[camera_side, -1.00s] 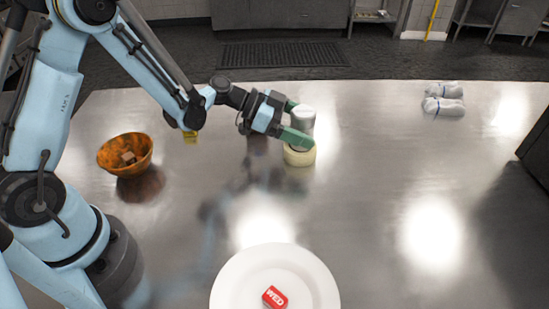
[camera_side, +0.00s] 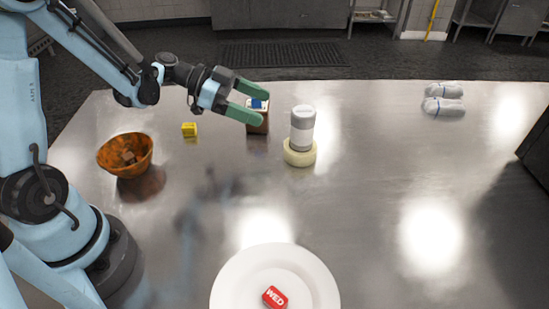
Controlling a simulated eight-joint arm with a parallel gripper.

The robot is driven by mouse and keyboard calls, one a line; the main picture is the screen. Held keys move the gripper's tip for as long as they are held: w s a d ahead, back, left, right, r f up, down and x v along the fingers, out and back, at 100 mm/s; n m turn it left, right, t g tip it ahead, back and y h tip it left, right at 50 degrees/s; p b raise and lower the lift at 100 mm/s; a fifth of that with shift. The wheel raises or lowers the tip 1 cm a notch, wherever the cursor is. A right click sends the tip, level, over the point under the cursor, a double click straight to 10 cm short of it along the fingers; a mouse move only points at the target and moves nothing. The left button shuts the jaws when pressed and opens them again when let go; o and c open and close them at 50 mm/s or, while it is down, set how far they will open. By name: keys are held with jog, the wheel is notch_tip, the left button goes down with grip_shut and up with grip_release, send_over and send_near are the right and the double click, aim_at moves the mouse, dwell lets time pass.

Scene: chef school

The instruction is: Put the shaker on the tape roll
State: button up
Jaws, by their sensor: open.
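The shaker (camera_side: 302,130), a grey-white cylinder with a pale cap, stands upright on the tape roll. The tape roll (camera_side: 299,158) is pale yellow and lies flat on the metal table, its rim showing around the shaker's base. My gripper (camera_side: 263,103), with green fingers, is open and empty. It is to the left of the shaker and apart from it, above the table.
A brown box with a blue top (camera_side: 258,127) stands just behind and below my fingers. A yellow block (camera_side: 189,130) and an orange bowl (camera_side: 108,156) are at left. A white plate (camera_side: 230,284) holding a red item is in front.

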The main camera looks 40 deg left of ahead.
jog(key=s+a+r+n+y, duration=0.1)
jog(key=s+r+n+y, duration=0.2)
jog(key=s+n+y, duration=0.8)
jog(key=shift+s+a, duration=0.15)
jog(key=shift+s, duration=0.4)
dwell(0.9)
